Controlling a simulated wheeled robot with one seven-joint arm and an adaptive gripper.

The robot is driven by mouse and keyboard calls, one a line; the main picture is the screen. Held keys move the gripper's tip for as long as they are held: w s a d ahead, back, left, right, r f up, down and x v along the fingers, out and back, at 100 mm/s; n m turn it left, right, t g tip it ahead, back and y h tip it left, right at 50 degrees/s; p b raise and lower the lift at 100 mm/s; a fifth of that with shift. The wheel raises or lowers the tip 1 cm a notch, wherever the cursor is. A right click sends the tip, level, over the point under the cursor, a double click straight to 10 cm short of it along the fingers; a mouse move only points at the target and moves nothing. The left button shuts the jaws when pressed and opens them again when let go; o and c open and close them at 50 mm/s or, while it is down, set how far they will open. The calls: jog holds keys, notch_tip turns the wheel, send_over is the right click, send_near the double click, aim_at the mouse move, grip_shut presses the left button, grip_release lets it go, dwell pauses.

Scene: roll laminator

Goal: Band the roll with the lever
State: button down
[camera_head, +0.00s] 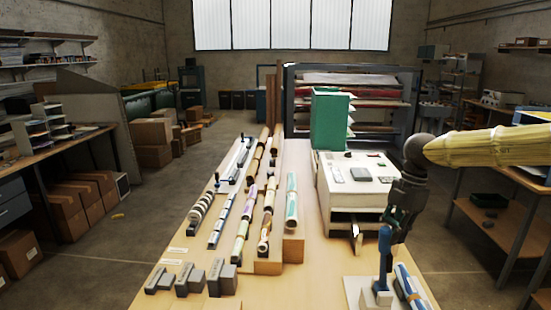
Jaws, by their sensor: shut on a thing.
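My gripper (391,228) is at the right front of the bench, pointing down at the blue lever (384,245). Its fingers are dark and partly hide each other; they are shut at the upper part of the lever. The lever stands nearly upright on a small pale block (376,297). A blue and white roll (408,284) lies just right of the lever, with a tan strip across it. Lever and roll are on a white base plate (355,287), cut off by the bottom edge. The exact contact of the fingers is too small to see.
A white machine (355,185) with a green box (330,120) stands behind the lever. Several patterned rolls (292,205) lie on wooden racks at the middle. Grey blocks (190,280) sit at the front left. Bare bench top (300,285) lies left of the plate.

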aim_at(384, 228)
jog(key=shift+p, duration=0.3)
jog(key=shift+f, duration=0.1)
jog(key=shift+a, duration=0.1)
jog(key=shift+w+a+p, duration=0.15)
jog(key=shift+a+p, duration=0.55)
jog(key=shift+a, duration=1)
jog(key=shift+f, duration=0.4)
